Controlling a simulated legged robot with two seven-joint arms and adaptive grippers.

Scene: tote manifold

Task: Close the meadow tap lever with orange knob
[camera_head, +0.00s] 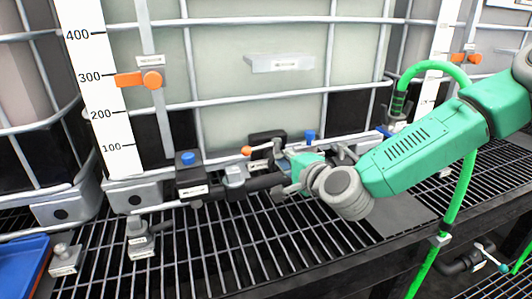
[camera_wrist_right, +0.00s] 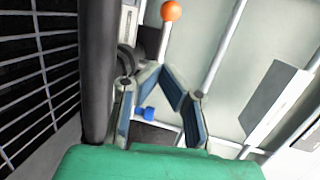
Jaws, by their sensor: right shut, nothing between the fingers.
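The tap lever's orange knob (camera_head: 246,150) stands out to the left of my right gripper (camera_head: 287,177) in the head view, in front of the tote. In the right wrist view the knob (camera_wrist_right: 171,11) is at the top, on a pale lever stem (camera_wrist_right: 165,40) just beyond my fingertips (camera_wrist_right: 160,70). The fingertips are together with nothing held, close to the stem; I cannot tell whether they touch it. The tap body is partly hidden behind my gripper. My left gripper is not in view.
A black pipe (camera_head: 258,184) with a blue cap (camera_head: 189,158) runs along the tote's front. Metal cage bars (camera_head: 240,103) stand behind it. A green hose (camera_head: 455,200) hangs on the right. The grating (camera_head: 270,250) in front is mostly clear. A blue tray (camera_head: 22,262) lies lower left.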

